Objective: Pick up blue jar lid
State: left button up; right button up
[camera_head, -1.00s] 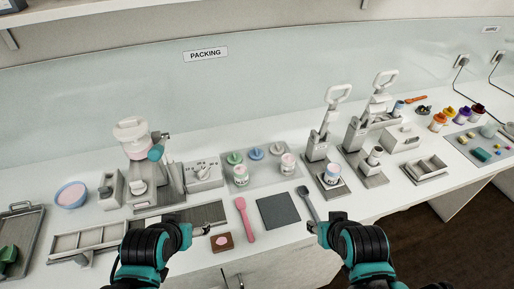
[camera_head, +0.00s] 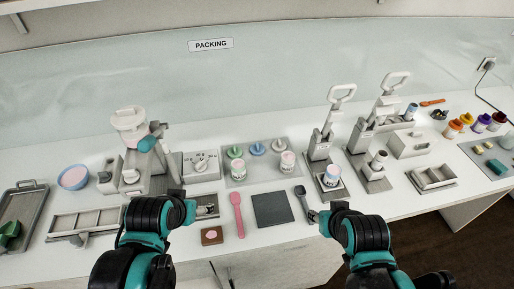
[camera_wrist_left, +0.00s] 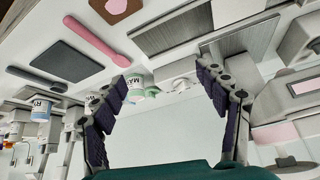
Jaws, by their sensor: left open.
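Two jars, one with green contents (camera_head: 238,169) and one with pink (camera_head: 288,162), stand in front of the lids. My left gripper (camera_head: 186,203) is in front and to the left of this tray, apart from the lid. The left wrist view shows its fingers (camera_wrist_left: 163,82) spread and empty; I cannot make out the blue lid there. My right gripper (camera_head: 319,219) is near the counter's front edge; its fingers are unclear.
A pink spatula (camera_head: 238,213), a dark mat (camera_head: 272,209) and a grey spoon (camera_head: 305,204) lie in front of the tray. A white mill (camera_head: 130,135) stands left of it. A lever press (camera_head: 322,145) with a jar (camera_head: 331,177) stands right.

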pick_arm(q)
jog(key=w+d+r+m+g+p, duration=0.2)
jog(key=w+d+r+m, duration=0.15)
jog(key=w+r, duration=0.5)
jog(key=m+g+p, duration=0.5)
jog(key=m, duration=0.6)
send_over(257, 145)
jog(key=f, duration=1.2)
jog(key=shift+w+a+f, duration=0.2)
jog(key=shift+w+f, duration=0.05)
jog(key=shift+w, duration=0.1)
jog(key=shift+d+f+m, duration=0.1)
jog(key=shift+f+m, duration=0.15)
jog(key=shift+f, duration=0.1)
jog(key=f, duration=0.3)
jog(key=f+b, duration=0.1)
jog(key=f, duration=0.3)
jog(key=shift+s+d+f+b, duration=0.15)
jog(key=shift+s+f+b, duration=0.05)
jog(key=shift+f+b, duration=0.1)
jog(key=shift+r, duration=0.1)
jog(key=c, duration=0.7)
